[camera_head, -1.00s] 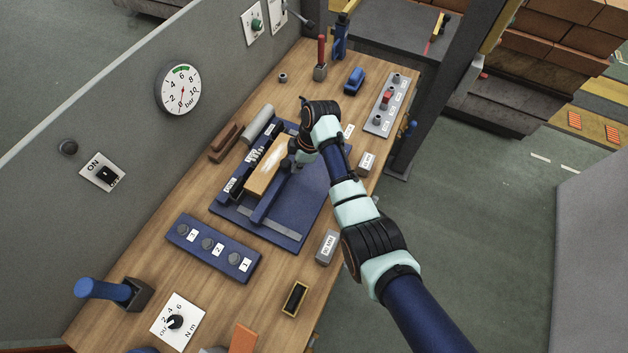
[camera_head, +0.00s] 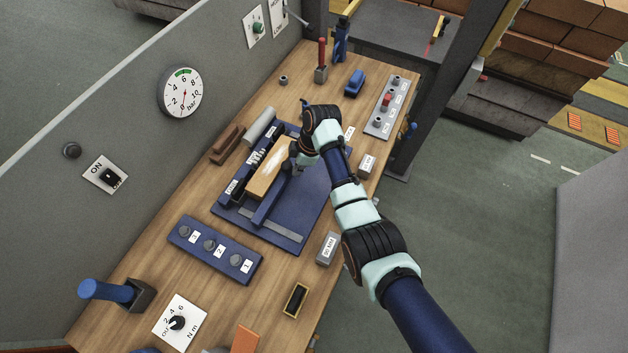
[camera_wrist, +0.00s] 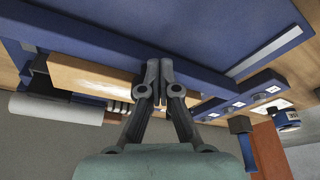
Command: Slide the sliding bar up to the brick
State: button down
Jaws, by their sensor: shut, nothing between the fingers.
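The brick (camera_head: 266,172) is a long light-brown block with a whitish top, lying on the blue base plate (camera_head: 312,205). The sliding bar (camera_head: 268,203) is a dark blue bar running along the brick's right side in the head view. In the wrist view the brick (camera_wrist: 85,76) borders the bar (camera_wrist: 200,80) closely; I cannot tell if they touch along the whole length. My gripper (camera_wrist: 158,68) is shut and empty, its fingertips low over the bar beside the brick. In the head view my wrist partly hides the fingers and the bar's far end.
A grey roller (camera_head: 259,124) and a brown angled piece (camera_head: 227,144) lie behind the fixture. A blue block with knobs (camera_head: 215,250) is in front, and small labelled grey blocks (camera_head: 328,248) stand to the right. A grey wall (camera_head: 130,120) bounds the bench on the left.

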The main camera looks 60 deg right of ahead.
notch_tip(320, 180, up, 8)
jog(key=p, duration=0.7)
dwell(0.4)
